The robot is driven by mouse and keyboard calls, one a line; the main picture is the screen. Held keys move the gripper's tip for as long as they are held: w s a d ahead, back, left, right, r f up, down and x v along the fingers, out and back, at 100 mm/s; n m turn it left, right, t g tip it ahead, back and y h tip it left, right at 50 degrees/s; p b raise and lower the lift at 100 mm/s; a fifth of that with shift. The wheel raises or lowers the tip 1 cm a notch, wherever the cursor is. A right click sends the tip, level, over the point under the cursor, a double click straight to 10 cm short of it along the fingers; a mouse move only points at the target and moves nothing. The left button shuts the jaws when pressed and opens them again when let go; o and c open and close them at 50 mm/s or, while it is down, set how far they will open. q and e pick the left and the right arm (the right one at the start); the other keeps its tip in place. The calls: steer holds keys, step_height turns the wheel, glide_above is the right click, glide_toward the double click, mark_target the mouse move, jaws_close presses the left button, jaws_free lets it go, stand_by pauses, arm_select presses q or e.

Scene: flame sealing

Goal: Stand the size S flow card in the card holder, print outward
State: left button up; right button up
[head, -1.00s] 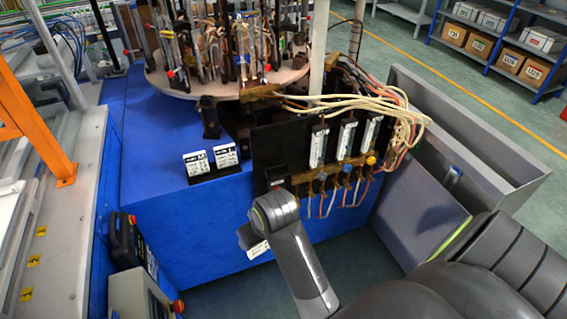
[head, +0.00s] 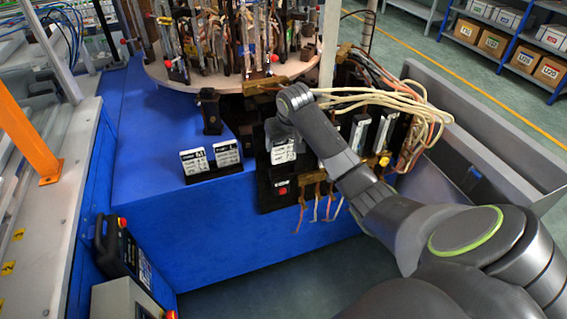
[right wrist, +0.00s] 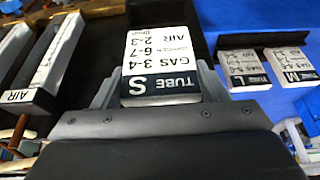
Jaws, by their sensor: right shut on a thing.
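The size S flow card (head: 283,153), white with a black band, is held upright in my right gripper (head: 280,135) in front of the black panel. In the right wrist view the card (right wrist: 162,50) reads "TUBE S", upside down in the picture, with its print facing the camera. The fingers of my right gripper (right wrist: 160,88) are shut on its sides. A black holder-like block (head: 282,190) with a red spot is on the panel just below the card. I cannot tell whether the card touches it. My left gripper is not in view.
The M card (head: 194,161) and L card (head: 227,153) stand in a black rack (head: 214,174) on the blue cabinet, left of the gripper. Flow meters (head: 358,132) and pale hoses (head: 385,97) are right of it. The round table (head: 205,80) stands behind.

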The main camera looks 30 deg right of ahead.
mark_target(284, 154)
steer(key=shift+f, duration=3)
steer(key=shift+a, duration=0.1)
steer(key=o, duration=1.1)
steer(key=shift+f, duration=0.1)
steer(key=v, duration=1.2)
steer(key=shift+s, duration=0.1)
